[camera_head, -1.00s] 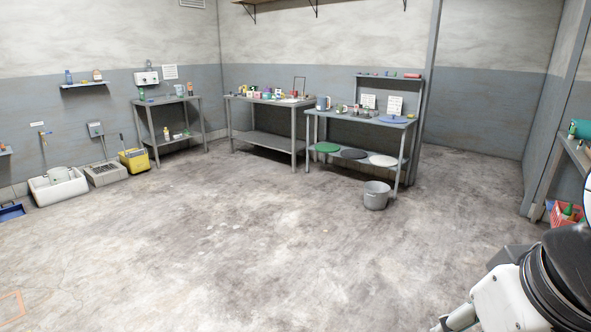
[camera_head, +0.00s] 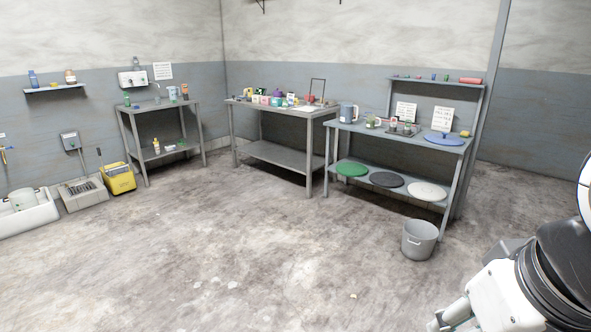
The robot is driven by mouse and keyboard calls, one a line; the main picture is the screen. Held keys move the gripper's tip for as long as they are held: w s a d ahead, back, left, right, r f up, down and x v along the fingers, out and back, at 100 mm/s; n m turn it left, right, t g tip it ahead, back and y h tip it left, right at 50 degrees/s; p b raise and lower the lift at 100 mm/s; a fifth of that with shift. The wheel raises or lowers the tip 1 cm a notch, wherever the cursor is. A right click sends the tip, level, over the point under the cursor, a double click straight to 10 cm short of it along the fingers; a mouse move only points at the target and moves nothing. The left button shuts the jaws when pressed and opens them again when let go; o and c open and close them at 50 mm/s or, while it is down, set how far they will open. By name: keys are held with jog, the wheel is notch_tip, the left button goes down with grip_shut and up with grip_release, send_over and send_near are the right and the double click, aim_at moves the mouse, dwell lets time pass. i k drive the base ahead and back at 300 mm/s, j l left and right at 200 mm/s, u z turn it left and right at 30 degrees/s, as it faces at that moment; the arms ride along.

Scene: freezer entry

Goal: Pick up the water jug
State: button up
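A blue-grey jug-like vessel (camera_head: 348,113) stands upright at the left end of the right-hand table (camera_head: 385,136). A paler blue jug-like vessel (camera_head: 172,93) stands on the small left table (camera_head: 134,107) by the wall. Both are small in the view, and I cannot tell which is the water jug. Part of my own arm shows at the lower right, well apart from both tables. My gripper cannot be made out in this view.
A grey bucket (camera_head: 419,241) stands on the floor before the right table. A middle table (camera_head: 281,109) holds several small items. A yellow bucket (camera_head: 119,178), a grated basin (camera_head: 83,193) and a white sink (camera_head: 42,219) line the left. The floor (camera_head: 250,260) ahead is open.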

aim_at(346, 110)
jog(key=i, duration=2.55)
jog(key=i+z, duration=0.1)
jog(key=i, duration=0.5)
jog(key=i+j, duration=0.1)
jog(key=i, duration=0.5)
jog(key=i+j+z, duration=0.15)
jog(key=i, duration=0.45)
jog(key=i+j+z, duration=0.1)
jog(key=i, duration=0.45)
jog(key=i+j+z, duration=0.2)
jog(key=i, duration=0.25)
jog(key=i+j+z, duration=0.25)
jog(key=i, duration=0.2)
